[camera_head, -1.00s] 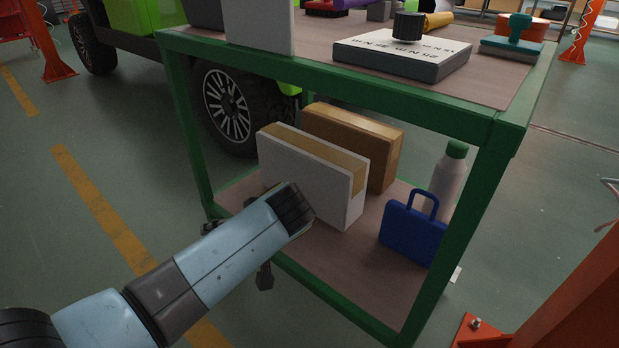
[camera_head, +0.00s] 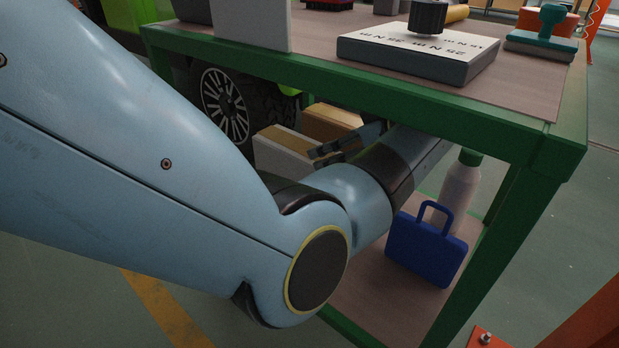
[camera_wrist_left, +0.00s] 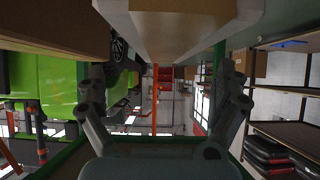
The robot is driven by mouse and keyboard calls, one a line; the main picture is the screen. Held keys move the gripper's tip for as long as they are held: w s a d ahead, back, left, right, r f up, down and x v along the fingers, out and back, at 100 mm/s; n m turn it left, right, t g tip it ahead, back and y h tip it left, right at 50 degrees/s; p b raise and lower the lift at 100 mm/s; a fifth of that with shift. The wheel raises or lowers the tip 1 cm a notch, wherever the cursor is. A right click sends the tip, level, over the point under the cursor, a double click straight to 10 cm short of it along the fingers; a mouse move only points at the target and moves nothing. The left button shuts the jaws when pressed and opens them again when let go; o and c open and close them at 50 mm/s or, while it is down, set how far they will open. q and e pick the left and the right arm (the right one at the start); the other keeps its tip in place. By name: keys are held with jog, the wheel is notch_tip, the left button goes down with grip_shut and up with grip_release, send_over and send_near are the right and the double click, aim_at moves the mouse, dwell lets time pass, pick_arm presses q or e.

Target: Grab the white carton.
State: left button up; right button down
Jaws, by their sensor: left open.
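The white carton (camera_head: 282,158) stands on the lower shelf of the green-framed cart, with a white side and tan top; my left arm hides much of it. In the left wrist view, the white carton (camera_wrist_left: 185,22) comes in from the top edge. My left gripper (camera_head: 322,154) is under the cart's upper top, with its fingers pointing at the carton's right part. It is open and empty; in the wrist view its fingers (camera_wrist_left: 163,85) are spread wide. Whether they touch the carton, I cannot tell. My right gripper is not in view.
A brown carton (camera_head: 330,122) stands just behind the white one. A blue case (camera_head: 427,250) and a white bottle with green cap (camera_head: 460,188) stand to the right on the shelf. The cart's green rail (camera_head: 420,110) runs close above my left wrist.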

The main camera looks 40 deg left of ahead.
aim_at(279, 150)
pick_arm(q)
jog(key=shift+s+a+f, duration=0.1)
jog(key=shift+a+f, duration=0.25)
jog(key=shift+a, duration=0.2)
jog(key=b+x, duration=0.2)
jog(key=x, duration=0.2)
jog(key=shift+s+a+f, duration=0.15)
jog(key=shift+a, duration=0.35)
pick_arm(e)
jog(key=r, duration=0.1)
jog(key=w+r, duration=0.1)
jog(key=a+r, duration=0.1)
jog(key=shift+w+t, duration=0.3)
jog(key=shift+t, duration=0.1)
pick_arm(q)
jog(key=c, duration=1.5)
jog(key=shift+c, duration=0.3)
